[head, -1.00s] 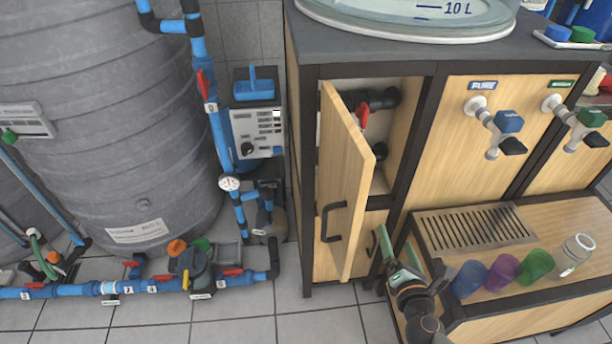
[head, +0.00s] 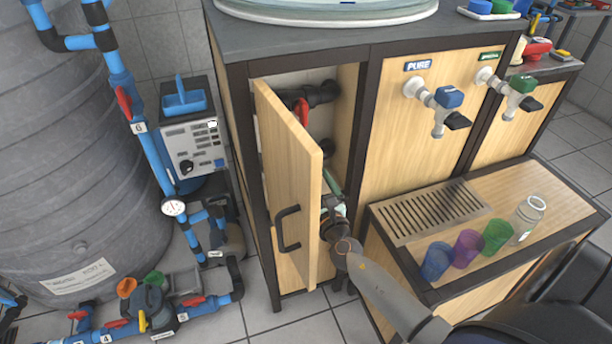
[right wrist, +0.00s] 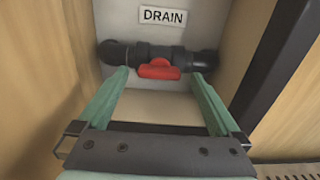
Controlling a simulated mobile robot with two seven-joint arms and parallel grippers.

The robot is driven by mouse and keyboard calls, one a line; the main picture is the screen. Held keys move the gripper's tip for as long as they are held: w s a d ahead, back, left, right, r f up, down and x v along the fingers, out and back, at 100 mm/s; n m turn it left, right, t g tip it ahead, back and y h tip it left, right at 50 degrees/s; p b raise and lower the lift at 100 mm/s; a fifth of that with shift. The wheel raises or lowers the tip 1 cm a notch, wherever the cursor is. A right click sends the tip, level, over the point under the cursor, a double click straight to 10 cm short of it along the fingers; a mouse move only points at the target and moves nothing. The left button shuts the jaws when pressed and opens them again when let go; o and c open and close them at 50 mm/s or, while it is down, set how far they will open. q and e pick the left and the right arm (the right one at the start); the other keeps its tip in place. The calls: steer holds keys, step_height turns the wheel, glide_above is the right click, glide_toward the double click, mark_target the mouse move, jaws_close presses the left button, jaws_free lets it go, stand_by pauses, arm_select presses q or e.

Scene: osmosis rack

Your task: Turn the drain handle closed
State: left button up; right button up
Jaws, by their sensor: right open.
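In the right wrist view, a red drain handle (right wrist: 158,70) sits on a black horizontal pipe (right wrist: 115,52) below a white DRAIN label (right wrist: 162,16). The handle lies roughly along the pipe. My right gripper (right wrist: 160,82) is open, its green fingers pointing at the pipe on either side of the handle, with nothing held. In the head view, my right gripper (head: 332,190) reaches into the open cabinet, partly hidden by the door (head: 290,175). A red handle (head: 303,112) on black piping shows higher in the cabinet; I cannot tell if it is the same one.
The open cabinet door stands left of my right arm. The wooden ledge with a drip grate (head: 430,212) and several cups is to the right. PURE tap (head: 448,97) is on the panel above it. A grey tank and blue pipes fill the left.

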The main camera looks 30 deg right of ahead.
steer(key=shift+x, duration=1.4)
steer(key=shift+c, duration=0.8)
steer(key=c, duration=1.1)
steer(key=shift+c, duration=0.2)
